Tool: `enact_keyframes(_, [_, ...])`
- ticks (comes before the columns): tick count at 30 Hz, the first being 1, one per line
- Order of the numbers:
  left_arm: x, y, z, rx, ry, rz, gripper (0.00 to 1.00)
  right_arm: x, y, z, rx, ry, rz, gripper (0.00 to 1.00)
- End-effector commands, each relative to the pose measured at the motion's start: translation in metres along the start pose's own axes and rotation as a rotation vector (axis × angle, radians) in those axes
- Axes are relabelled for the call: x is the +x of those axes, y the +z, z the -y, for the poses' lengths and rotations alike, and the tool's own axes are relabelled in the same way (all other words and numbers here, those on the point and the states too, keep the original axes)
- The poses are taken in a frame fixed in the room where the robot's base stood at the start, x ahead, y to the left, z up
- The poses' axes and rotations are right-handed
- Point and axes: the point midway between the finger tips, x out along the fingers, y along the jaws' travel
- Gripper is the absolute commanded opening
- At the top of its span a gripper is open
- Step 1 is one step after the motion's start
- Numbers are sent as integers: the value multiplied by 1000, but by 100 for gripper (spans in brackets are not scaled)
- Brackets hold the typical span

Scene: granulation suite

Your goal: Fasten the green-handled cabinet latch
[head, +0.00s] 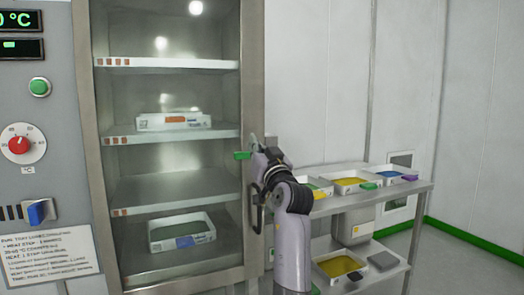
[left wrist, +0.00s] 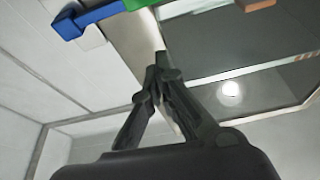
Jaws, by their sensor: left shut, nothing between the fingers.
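The green latch handle (head: 242,155) sticks out to the left at the right edge of the cabinet (head: 252,60), at mid-height. My left gripper (head: 256,146) is right beside it in the head view, partly hidden by its own wrist. In the left wrist view the left gripper (left wrist: 158,68) has its fingertips together with nothing between them. A green part (left wrist: 138,4) and a blue bar (left wrist: 90,16) cross the top of that view, just beyond the fingertips. I cannot tell whether the fingers touch the latch. My right gripper is not in view.
A dark pull handle (head: 257,212) is on the cabinet's right side, close to my arm. A trolley (head: 415,190) with several trays stands to the right. A control panel (head: 30,120) with a red dial, green button and blue switch is at the left.

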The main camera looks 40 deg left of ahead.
Motion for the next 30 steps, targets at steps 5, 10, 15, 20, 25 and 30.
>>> enact_keyframes(5, [-27,0,-1,0,1,0,0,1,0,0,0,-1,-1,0])
enact_keyframes(10, [-36,0,-1,0,0,1,0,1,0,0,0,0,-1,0])
enact_keyframes(15, [-37,0,-1,0,0,1,0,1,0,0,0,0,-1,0])
enact_keyframes(20, [-36,0,-1,0,0,1,0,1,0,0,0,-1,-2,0])
enact_keyframes(25, [-36,0,-1,0,0,1,0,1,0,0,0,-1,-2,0])
enact_keyframes(30, [-40,8,-3,6,11,12,0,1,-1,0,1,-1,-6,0])
